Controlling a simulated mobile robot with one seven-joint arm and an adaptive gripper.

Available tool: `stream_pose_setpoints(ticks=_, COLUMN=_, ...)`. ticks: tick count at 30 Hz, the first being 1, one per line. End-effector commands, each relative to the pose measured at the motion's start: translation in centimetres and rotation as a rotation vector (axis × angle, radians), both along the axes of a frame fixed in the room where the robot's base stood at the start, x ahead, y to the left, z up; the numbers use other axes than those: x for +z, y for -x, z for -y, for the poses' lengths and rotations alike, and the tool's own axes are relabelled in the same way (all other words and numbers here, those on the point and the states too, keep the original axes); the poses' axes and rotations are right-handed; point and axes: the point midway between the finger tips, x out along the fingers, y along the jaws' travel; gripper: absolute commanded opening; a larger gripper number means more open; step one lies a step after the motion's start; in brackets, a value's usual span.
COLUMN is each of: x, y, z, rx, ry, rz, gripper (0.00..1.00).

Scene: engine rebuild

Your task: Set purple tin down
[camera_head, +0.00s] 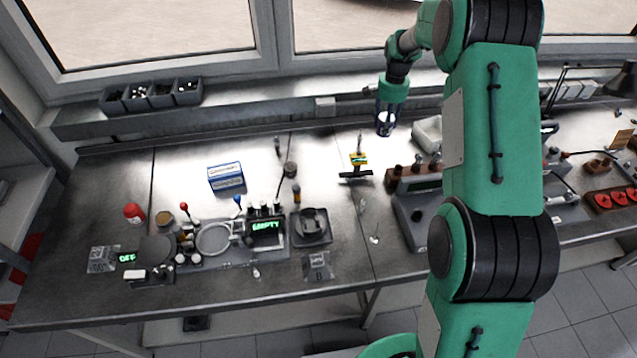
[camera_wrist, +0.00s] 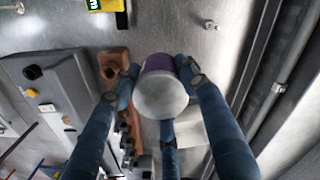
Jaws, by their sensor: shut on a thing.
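The purple tin (camera_wrist: 160,92) is between the fingers of my gripper (camera_wrist: 162,80) in the wrist view. Its round pale end faces the camera, and a purple band shows at its upper edge. Blue-grey fingers close on it from both sides. In the head view my gripper (camera_head: 386,118) hangs over the back of the workbench (camera_head: 310,160), near the wall ledge. The tin there is small and mostly hidden by the fingers. I cannot tell whether its far end touches the bench.
A yellow-green device (camera_head: 358,160) on a dark stand is left of my gripper. A blue-and-white box (camera_head: 226,176) stands further left.

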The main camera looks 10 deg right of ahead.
Motion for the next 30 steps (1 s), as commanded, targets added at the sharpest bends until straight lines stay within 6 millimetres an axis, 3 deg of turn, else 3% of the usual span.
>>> stream_pose_setpoints(ticks=8, x=0.5, y=1.2, z=-8.8, rx=0.028, ry=0.0, rz=0.003, gripper=0.07)
stream_pose_setpoints(ticks=12, x=0.5, y=2.6, z=-14.1, rx=0.042, ry=0.001, rz=0.002, gripper=0.07)
stream_pose_setpoints(ticks=18, x=0.5, y=5.0, z=-20.4, rx=0.058, ry=0.0, rz=0.003, gripper=0.07)
stream_pose_setpoints(ticks=28, x=0.3, y=7.7, z=-26.0, rx=0.072, ry=0.0, rz=0.003, gripper=0.07)
stream_pose_setpoints(ticks=30, x=-1.1, y=7.8, z=-25.9, rx=0.07, ry=0.0, rz=-0.001, gripper=0.07)
